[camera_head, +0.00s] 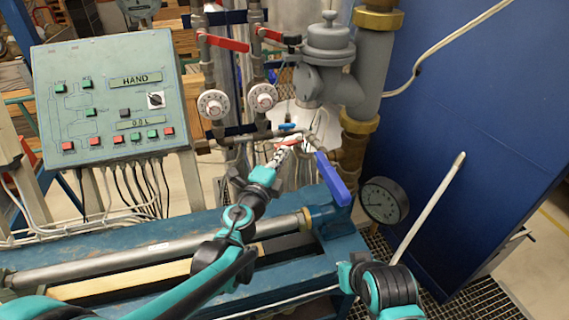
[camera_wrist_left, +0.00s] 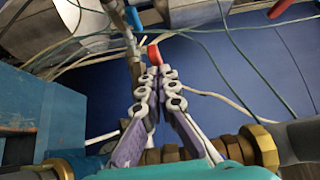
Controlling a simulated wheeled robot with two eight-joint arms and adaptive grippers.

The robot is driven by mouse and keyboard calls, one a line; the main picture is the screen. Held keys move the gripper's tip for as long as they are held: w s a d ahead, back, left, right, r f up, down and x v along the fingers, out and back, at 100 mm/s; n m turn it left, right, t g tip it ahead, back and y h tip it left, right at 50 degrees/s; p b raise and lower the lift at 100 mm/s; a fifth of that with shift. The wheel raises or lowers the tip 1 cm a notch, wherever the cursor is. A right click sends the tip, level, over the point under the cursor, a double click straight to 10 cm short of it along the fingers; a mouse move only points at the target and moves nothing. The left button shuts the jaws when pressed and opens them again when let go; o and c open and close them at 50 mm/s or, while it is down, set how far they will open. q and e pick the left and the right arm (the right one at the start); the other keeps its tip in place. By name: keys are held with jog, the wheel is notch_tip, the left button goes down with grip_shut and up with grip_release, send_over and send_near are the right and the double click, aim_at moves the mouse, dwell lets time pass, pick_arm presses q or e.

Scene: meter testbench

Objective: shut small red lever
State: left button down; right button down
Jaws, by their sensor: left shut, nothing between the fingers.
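The small red lever (camera_head: 288,142) sits on the thin pipework below the two white dials. My left gripper (camera_head: 279,154) is shut and empty, with its fingertips right at the lever, partly covering it in the head view. In the left wrist view the red lever (camera_wrist_left: 154,54) shows just beyond the closed fingertips (camera_wrist_left: 155,72). I cannot tell whether they touch it. Part of my right arm shows at the lower right of the head view, but its gripper is not in view.
A small blue lever (camera_head: 288,126) is just above the red one. A large blue lever (camera_head: 333,180) stands to the right, near a pressure gauge (camera_head: 384,201). Two bigger red levers (camera_head: 228,44) are higher up. A control panel (camera_head: 108,98) stands at left, a blue wall (camera_head: 470,130) at right.

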pick_arm(q)
jog(key=shift+w, duration=0.1)
jog(key=shift+w+a+r, duration=0.15)
jog(key=shift+w+a, duration=0.4)
jog(key=shift+w, duration=0.15)
